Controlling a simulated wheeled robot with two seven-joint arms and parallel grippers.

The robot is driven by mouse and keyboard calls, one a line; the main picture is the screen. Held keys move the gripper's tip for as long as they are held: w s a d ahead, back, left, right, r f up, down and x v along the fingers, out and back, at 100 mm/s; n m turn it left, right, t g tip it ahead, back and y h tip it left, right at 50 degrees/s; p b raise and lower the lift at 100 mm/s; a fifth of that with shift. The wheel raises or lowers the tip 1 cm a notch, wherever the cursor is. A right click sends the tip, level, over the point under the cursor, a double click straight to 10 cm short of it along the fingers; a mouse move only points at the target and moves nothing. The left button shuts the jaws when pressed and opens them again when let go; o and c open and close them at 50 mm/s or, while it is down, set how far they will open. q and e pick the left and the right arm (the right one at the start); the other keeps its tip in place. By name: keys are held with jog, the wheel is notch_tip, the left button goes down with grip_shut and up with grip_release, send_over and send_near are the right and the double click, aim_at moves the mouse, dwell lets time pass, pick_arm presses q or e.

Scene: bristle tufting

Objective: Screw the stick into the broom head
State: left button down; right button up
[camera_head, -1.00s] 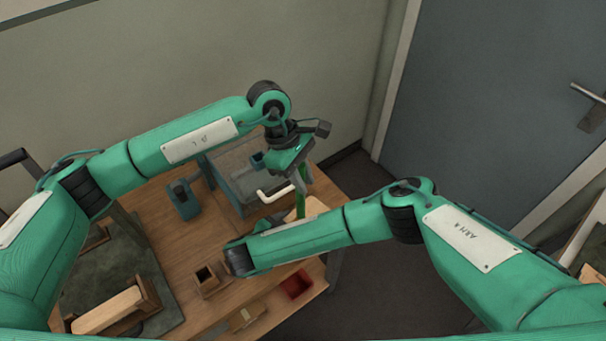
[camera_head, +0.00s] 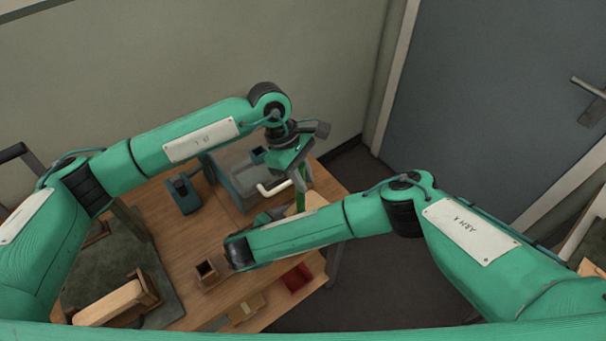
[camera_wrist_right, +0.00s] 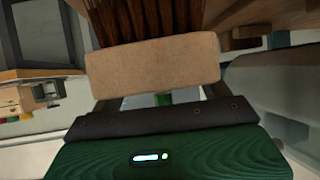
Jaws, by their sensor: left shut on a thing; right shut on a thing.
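My right gripper (camera_wrist_right: 160,100) is shut on the broom head (camera_wrist_right: 152,72), a pale wooden block with brown bristles (camera_wrist_right: 155,18). I cannot tell whether stick and head are joined.
A small wooden box (camera_head: 207,272) and a red bin (camera_head: 296,279) stand near the front of the wooden table (camera_head: 166,222). A wooden block lies on a dark mat at left.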

pick_arm(q)
jog(key=shift+f, duration=0.55)
pick_arm(e)
jog(key=shift+s+f, duration=0.1)
jog(key=shift+f, duration=0.05)
jog(key=c, duration=0.5)
pick_arm(q)
jog(key=m+y, duration=0.2)
jog(key=m, duration=0.5)
jog(key=m+y, duration=0.3)
jog(key=m, duration=0.5)
jog(key=a+m+y, duration=0.1)
jog(key=m+y, duration=0.2)
jog(key=m, duration=0.5)
jog(key=shift+f, duration=0.1)
jog(key=c, duration=1.3)
grip_release()
